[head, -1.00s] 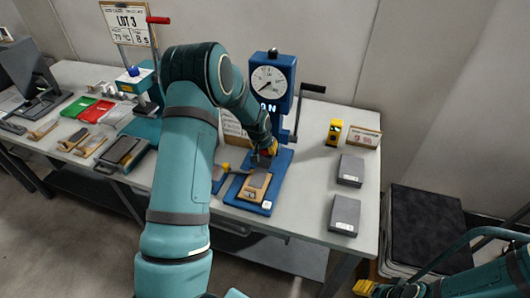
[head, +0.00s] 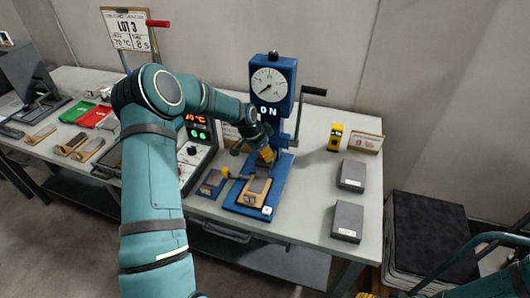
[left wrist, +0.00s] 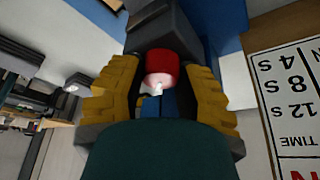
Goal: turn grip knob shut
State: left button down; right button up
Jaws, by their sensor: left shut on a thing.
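My left gripper (head: 266,154) reaches in from the left at the blue dial press (head: 272,88), under its head. In the left wrist view, the yellow fingers of my left gripper (left wrist: 160,95) stand on both sides of a red knob (left wrist: 162,64) and are shut on it. The knob has a pale, shiny end towards the camera. In the head view the fingers and arm largely hide it. A tan wooden block with a dark inset (head: 255,191) lies on the press base below. Of my right gripper (head: 366,295) only a yellow bit shows at the bottom edge.
A control box with a lit display (head: 197,135) stands left of the press. A small blue-and-tan item (head: 211,183) lies before it. The press lever (head: 312,91) sticks out right. Two grey blocks (head: 351,174) and a yellow item (head: 335,137) stand at the right.

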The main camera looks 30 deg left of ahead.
dwell(0.5)
pick_arm(q)
jog(key=c, duration=0.8)
grip_release()
jog(key=shift+w+f, duration=0.1)
jog(key=shift+c, duration=0.2)
jog(key=v, duration=1.2)
